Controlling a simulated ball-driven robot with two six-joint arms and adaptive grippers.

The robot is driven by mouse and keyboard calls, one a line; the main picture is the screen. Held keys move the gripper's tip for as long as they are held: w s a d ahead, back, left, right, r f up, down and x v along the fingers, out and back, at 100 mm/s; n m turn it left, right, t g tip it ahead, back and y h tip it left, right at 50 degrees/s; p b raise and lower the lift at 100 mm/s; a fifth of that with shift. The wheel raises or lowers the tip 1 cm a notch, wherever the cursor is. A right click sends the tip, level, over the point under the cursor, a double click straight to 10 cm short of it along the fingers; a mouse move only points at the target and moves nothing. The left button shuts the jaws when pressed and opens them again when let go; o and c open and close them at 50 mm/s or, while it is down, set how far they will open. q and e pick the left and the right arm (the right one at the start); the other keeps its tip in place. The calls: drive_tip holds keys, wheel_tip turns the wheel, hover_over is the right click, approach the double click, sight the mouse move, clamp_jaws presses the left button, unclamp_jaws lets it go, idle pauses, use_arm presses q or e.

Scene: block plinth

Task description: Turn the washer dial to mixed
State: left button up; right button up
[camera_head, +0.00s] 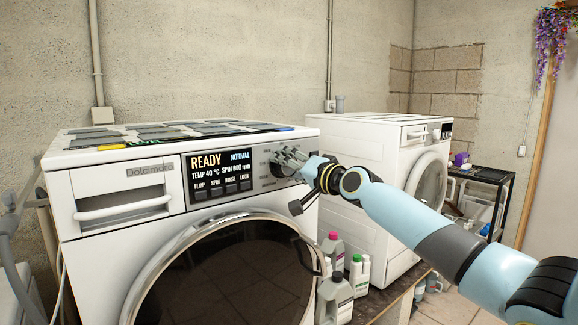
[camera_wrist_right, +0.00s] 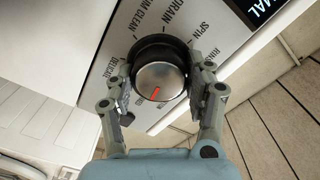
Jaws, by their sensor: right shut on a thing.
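The washer (camera_head: 100,190) stands at the left in the head view, with a lit display (camera_head: 220,172) reading READY, NORMAL, TEMP 40 °C and SPIN 800 rpm. The washer dial (camera_wrist_right: 160,80) is a silver knob with a black rim and a red pointer mark, which points toward the lower left in the right wrist view. My right gripper (camera_wrist_right: 162,88) has its two fingers on either side of the dial and is shut on it. In the head view the right gripper (camera_head: 290,160) covers most of the dial. The mixed label cannot be made out. My left gripper is not in view.
A second white machine (camera_head: 365,150) stands to the right of the washer. Several bottles (camera_head: 335,280) stand in front of the gap between them. A black shelf rack (camera_head: 485,190) is at the far right. Dark flat panels (camera_head: 150,135) lie on the washer top.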

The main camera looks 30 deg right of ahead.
drive_tip(key=o, duration=1.2)
drive_tip(key=s, duration=0.7)
drive_tip(key=shift+s+d, duration=0.3)
drive_tip(key=shift+f, duration=0.1)
